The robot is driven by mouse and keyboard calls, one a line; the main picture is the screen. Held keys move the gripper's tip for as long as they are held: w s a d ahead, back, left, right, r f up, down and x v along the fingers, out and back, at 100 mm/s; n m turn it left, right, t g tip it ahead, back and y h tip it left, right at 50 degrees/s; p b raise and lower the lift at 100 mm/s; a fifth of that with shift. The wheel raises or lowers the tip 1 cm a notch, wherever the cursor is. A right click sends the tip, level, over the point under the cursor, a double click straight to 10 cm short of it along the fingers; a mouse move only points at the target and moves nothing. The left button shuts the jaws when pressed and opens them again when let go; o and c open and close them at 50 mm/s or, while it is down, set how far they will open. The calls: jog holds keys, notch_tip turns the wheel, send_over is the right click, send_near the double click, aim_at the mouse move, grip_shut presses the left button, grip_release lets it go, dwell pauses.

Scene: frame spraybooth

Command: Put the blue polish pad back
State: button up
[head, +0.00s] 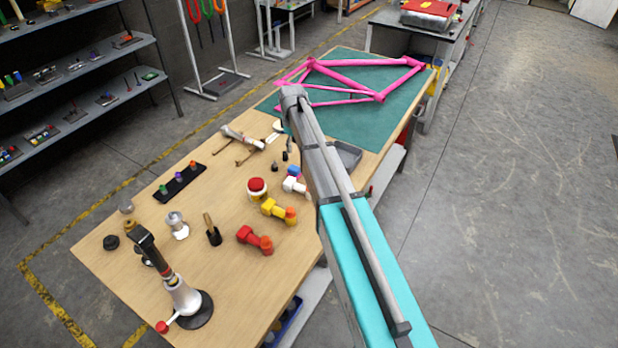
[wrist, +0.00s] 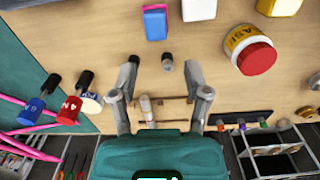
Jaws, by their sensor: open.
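My gripper (wrist: 163,64) is open above the bench, fingers spread. A small dark piece (wrist: 168,62) shows between the fingertips, and I cannot tell its depth. The fingers look apart from the blue block. My arm hides much of the gripper in the head view.
A white block (wrist: 198,9) lies close beside the blue one. A red-lidded jar (head: 257,189) stands nearby, with yellow (head: 279,210) and red (head: 254,239) tools. A grey tray (head: 347,154) adjoins my arm.

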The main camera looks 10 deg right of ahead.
jog(key=s+m, duration=0.8)
jog(key=s, duration=2.2)
jog(key=shift+d+m, duration=0.3)
jog(key=shift+d, duration=0.15)
jog(key=shift+c, duration=0.3)
